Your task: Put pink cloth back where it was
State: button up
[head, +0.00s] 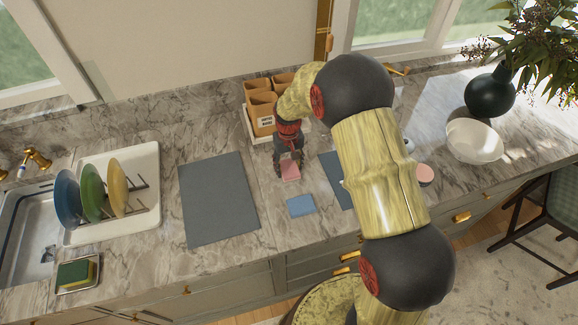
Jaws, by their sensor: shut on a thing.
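The pink cloth (291,174) is a small folded block between the fingers of my gripper (287,164), at the middle of the counter in the head view. My gripper points down and is shut on the cloth. I cannot tell whether the cloth touches the counter or is slightly above it. A blue cloth (301,206) lies flat on the counter just in front of it. Several tan baskets (262,107) stand behind my gripper on a white tray, partly hidden by my arm.
A grey mat (218,199) lies to the left, and a second dark mat (334,173) is partly behind my arm. A dish rack (148,202) with plates stands further left. A white bowl (474,141) and dark vase (490,95) stand right. A pink round item (425,173) shows beside my arm.

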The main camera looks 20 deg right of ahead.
jog(key=o, duration=1.1)
